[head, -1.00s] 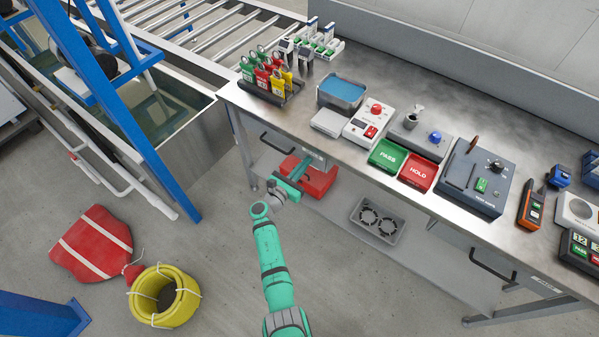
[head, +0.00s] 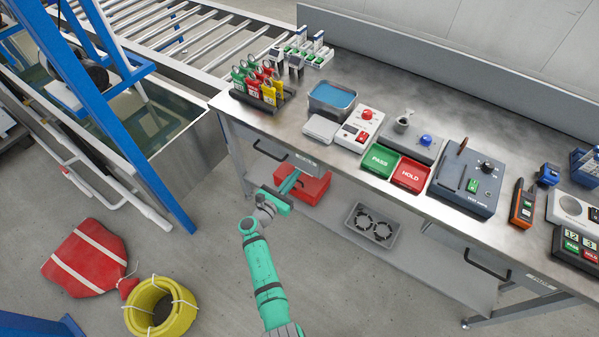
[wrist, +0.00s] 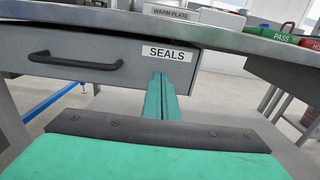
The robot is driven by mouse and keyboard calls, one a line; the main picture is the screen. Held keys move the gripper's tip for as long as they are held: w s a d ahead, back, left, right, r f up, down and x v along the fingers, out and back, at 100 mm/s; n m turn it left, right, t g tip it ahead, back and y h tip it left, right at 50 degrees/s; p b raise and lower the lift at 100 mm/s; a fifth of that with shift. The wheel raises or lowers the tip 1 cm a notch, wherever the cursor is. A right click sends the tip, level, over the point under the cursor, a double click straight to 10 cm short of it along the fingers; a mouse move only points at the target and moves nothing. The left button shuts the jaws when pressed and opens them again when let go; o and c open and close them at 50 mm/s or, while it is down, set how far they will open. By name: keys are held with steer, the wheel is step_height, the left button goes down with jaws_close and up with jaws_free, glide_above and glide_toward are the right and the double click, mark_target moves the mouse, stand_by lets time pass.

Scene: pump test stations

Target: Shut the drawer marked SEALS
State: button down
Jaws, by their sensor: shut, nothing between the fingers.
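The SEALS drawer (head: 245,138) is under the left end of the steel bench, with a dark bar handle. In the wrist view its grey front (wrist: 110,72) shows the SEALS label at its right end. The front sits just under the bench top; how far it stands out is hard to tell. My gripper (head: 293,178) is shut and empty. In the wrist view my gripper (wrist: 161,80) points at the drawer front's right end, just below the label. The fingertips are at or very near the front; I cannot tell whether they touch.
A second drawer handle (head: 487,265) is at the right.

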steer(key=v, duration=1)
steer(key=shift+s+a, duration=0.15)
steer(key=shift+a, duration=0.15)
steer(key=shift+d, duration=0.1)
steer(key=s+d+f+m+g+y, duration=0.15)
steer(key=s+f+m+y, duration=0.25)
steer(key=s+f, duration=0.5)
steer(key=s+d+f+m+g+y, duration=0.1)
steer(key=s+f+m+g+y, duration=0.25)
steer(key=s, duration=0.85)
steer(key=s+r+m+t+y, duration=0.1)
steer(key=s+r+m+y, duration=0.1)
steer(key=s+r+m, duration=0.5)
steer(key=s+r+m+t+y, duration=0.2)
steer(key=s+r+m, duration=0.25)
steer(key=s, duration=0.55)
steer(key=s+d+r+m+t, duration=0.1)
steer(key=s+r+m, duration=0.1)
steer(key=r+m, duration=0.3)
steer(key=s+d+r+m+t, duration=0.1)
steer(key=s+d+r+m, duration=0.1)
steer(key=r, duration=1)
steer(key=s+m+h, duration=0.1)
steer(key=m, duration=0.1)
steer(key=shift+s+m+t, duration=0.2)
steer(key=shift+m+t, duration=0.2)
